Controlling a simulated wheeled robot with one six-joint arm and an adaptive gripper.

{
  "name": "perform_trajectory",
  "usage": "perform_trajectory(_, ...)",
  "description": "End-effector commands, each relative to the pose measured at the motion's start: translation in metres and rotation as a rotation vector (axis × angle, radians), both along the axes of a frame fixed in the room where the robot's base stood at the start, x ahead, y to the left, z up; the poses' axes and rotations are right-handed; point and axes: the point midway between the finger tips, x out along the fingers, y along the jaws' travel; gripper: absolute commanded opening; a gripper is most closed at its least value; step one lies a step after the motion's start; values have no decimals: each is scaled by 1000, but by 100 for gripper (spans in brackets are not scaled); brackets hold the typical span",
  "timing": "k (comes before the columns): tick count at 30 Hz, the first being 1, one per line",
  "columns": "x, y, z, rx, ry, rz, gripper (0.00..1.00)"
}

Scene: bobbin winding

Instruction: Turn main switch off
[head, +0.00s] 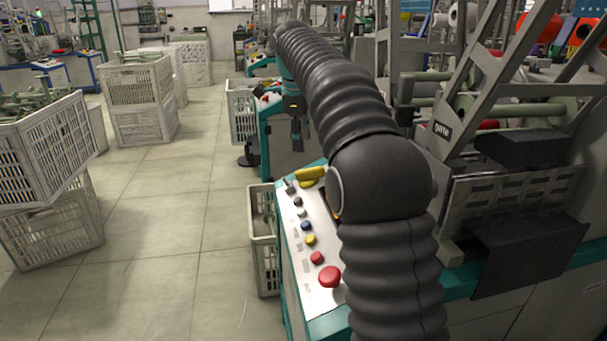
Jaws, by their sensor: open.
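A sloped white control panel (305,240) with teal edging stands beside my arm. From its near end it carries a large red mushroom button (329,276), a smaller red button (317,258), a yellow button (310,240), a blue button (305,225) and dark buttons. A small lever-like knob (290,187) sits at its far left corner, beside a yellow handle-like part (310,174). Which of these is the main switch I cannot tell. My gripper (297,144) hangs pointing down beyond the panel's far end, open and apart from the controls. Its fingers look small and dark. My arm hides the panel's right side.
White crates (45,150) stand stacked at the left, with more crates (140,100) behind. Another crate (263,240) stands against the panel's left side. The winding machine's grey frame (470,100) fills the right. The tiled floor (180,230) between is clear.

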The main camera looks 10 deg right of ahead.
Motion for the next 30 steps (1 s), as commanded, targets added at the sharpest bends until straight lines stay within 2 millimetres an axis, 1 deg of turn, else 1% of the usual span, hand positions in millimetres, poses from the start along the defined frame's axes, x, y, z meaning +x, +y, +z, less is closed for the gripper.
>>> perform_trajectory(1, 2, -1, -14, 0, 2, 0, 44)
perform_trajectory(6, 7, -4, -45, -1, 1, 1, 44)
perform_trajectory(12, 14, -7, -78, 0, 1, 2, 44)
perform_trajectory(15, 16, -9, -90, 0, 1, 2, 44)
perform_trajectory(21, 19, -10, -103, 0, 0, 2, 44)
perform_trajectory(30, 20, -10, -104, 0, -1, 2, 44)
